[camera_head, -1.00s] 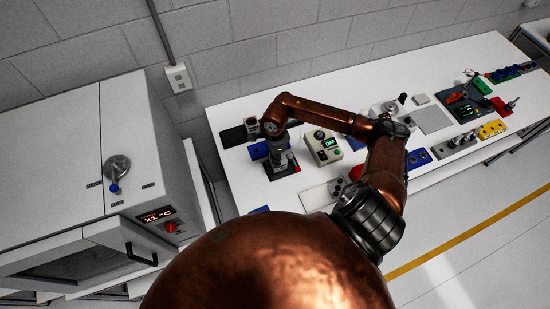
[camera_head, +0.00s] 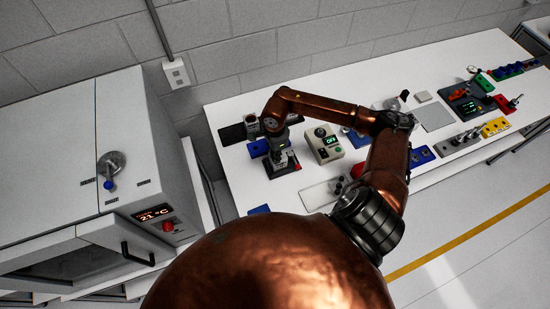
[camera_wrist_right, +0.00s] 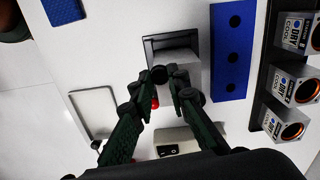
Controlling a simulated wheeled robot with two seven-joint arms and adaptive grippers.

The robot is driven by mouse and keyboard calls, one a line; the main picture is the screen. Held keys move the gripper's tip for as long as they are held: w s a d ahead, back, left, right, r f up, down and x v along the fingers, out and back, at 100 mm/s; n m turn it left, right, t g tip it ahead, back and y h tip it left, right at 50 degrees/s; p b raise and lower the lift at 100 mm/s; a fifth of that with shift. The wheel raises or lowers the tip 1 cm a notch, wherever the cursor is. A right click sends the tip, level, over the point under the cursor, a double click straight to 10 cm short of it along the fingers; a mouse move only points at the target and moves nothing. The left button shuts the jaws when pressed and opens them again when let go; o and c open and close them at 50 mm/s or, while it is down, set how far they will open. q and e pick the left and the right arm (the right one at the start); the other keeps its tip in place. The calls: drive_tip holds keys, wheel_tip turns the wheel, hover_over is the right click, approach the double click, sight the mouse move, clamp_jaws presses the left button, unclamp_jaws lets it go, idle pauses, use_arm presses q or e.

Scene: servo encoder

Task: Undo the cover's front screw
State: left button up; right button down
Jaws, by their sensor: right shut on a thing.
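The cover is a grey block (camera_wrist_right: 175,60) in a dark square base in the right wrist view. In the head view the dark base (camera_head: 294,166) shows only in part beneath my right gripper (camera_head: 281,162). My right gripper also shows in the right wrist view (camera_wrist_right: 171,76), with its dark fingers close together at the cover's near side. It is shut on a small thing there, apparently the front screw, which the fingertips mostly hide. A bit of red shows beside the left finger. My left gripper is not in view.
A blue plate with holes (camera_wrist_right: 233,52) and a dark rack of grey boxes (camera_wrist_right: 292,84) stand right of the cover in the wrist view. An oven (camera_head: 70,165) stands left of the table.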

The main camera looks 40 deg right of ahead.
drive_tip(key=n+b, duration=0.2)
drive_tip(key=b, duration=0.1)
drive_tip(key=n+b, duration=0.3)
drive_tip(key=b, duration=0.1)
drive_tip(key=n+b, duration=0.3)
drive_tip(key=shift+f, duration=0.25)
drive_tip(key=shift+r+n+b, duration=0.15)
drive_tip(key=shift+n+b, duration=1.9)
drive_tip(key=shift+n, duration=0.15)
drive_tip(key=c, duration=1.8)
unclamp_jaws()
drive_tip(key=shift+c, duration=0.2)
drive_tip(key=shift+r, duration=0.1)
wheel_tip(320, 180, up, 12)
